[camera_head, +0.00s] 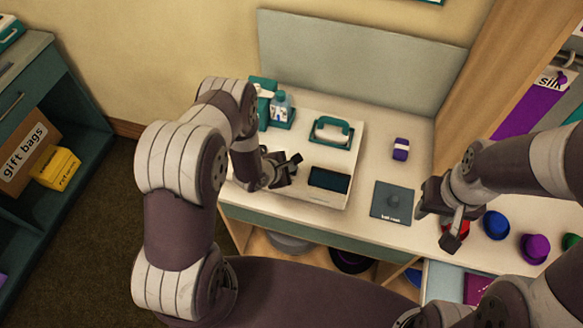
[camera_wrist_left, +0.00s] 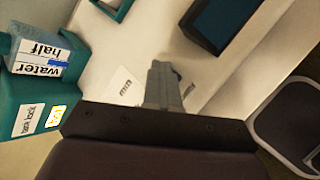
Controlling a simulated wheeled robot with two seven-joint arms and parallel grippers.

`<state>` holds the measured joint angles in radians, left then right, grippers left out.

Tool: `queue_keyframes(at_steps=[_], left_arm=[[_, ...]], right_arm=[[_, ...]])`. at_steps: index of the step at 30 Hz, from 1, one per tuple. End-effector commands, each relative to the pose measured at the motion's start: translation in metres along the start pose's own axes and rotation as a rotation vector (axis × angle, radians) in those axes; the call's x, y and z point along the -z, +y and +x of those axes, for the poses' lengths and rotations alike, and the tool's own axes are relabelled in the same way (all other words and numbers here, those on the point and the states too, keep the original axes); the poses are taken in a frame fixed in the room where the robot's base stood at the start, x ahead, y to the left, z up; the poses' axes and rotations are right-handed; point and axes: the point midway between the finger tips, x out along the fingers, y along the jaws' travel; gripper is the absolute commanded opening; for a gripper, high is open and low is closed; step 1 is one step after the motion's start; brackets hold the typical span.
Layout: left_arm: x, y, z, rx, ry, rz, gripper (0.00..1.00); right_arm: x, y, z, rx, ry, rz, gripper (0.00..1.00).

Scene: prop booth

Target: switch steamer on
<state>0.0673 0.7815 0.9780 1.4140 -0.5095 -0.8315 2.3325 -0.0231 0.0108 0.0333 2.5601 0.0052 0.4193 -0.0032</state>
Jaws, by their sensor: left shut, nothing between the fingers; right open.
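The white steamer board (camera_head: 345,112) lies on the counter with a teal-handled part (camera_head: 331,131) and a dark teal-rimmed panel (camera_head: 329,179) on it. A water tank (camera_head: 281,107) stands at its back left; in the left wrist view the tank (camera_wrist_left: 38,60) has a "water half" label. My left gripper (camera_head: 293,161) is low over the board's left part, left of the dark panel. In the left wrist view its shut fingers (camera_wrist_left: 163,85) are beside a small printed mark (camera_wrist_left: 124,88); contact cannot be told. My right gripper (camera_head: 450,227) is open above the counter's front right. No switch is clearly visible.
Small coloured hats (camera_head: 496,224) sit at right, near my right gripper. A grey panel (camera_head: 360,55) backs the counter.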

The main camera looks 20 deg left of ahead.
Motion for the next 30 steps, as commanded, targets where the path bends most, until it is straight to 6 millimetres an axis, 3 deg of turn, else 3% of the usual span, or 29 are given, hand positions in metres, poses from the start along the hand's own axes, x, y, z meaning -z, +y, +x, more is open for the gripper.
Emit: queue_keyframes(at_steps=[17, 30], left_arm=[[-0.003, 0.002, -0.006, 0.006, 0.004, -0.002, 0.00], [-0.032, 0.032, -0.046, 0.004, 0.002, -0.001, 0.00]], right_arm=[[0.001, 0.000, -0.008, 0.000, 0.000, 0.000, 0.43], [0.007, 0.000, -0.057, 0.000, 0.000, 0.000, 0.43]])
